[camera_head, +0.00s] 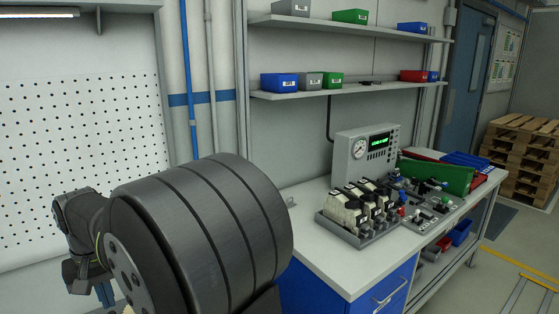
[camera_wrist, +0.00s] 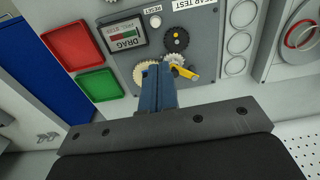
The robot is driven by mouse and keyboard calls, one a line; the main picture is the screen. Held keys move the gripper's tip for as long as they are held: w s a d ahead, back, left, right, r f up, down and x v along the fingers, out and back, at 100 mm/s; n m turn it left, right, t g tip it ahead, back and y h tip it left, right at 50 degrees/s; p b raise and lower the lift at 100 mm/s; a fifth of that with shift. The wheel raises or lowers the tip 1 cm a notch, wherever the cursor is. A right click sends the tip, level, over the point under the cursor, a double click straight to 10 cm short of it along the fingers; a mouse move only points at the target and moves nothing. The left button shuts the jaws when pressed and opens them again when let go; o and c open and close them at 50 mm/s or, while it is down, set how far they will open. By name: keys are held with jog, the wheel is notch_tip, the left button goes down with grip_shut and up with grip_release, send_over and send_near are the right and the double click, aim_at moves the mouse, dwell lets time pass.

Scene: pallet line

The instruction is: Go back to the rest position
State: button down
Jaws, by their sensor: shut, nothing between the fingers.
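My gripper shows in the wrist view (camera_wrist: 157,72) with its two blue fingers pressed together and nothing between them. The fingers point at a grey gear test panel (camera_wrist: 141,72) and cover part of it. In the head view the blue fingers (camera_head: 105,293) show small at the lower left, partly cut off by the frame and beside my large dark arm link. On the panel are a dark gear (camera_wrist: 175,39), a pale gear (camera_wrist: 174,60) partly hidden, and a yellow pointer-like part (camera_wrist: 186,70) right of the fingertips. Whether the fingers touch the panel cannot be told.
A red tray (camera_wrist: 72,46) and a green tray (camera_wrist: 99,85) lie left of the panel. In the head view a white workbench (camera_head: 322,243) holds a grey gauge box (camera_head: 347,146) and parts trays. Shelves (camera_head: 340,90) hang above; wooden pallets (camera_head: 520,150) stand far right.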

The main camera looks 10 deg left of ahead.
jog(key=a+f+n+y, duration=0.1)
jog(key=a+f+n, duration=0.1)
jog(key=a+f, duration=0.2)
jog(key=shift+s+a+f, duration=0.15)
jog(key=shift+a+f, duration=0.2)
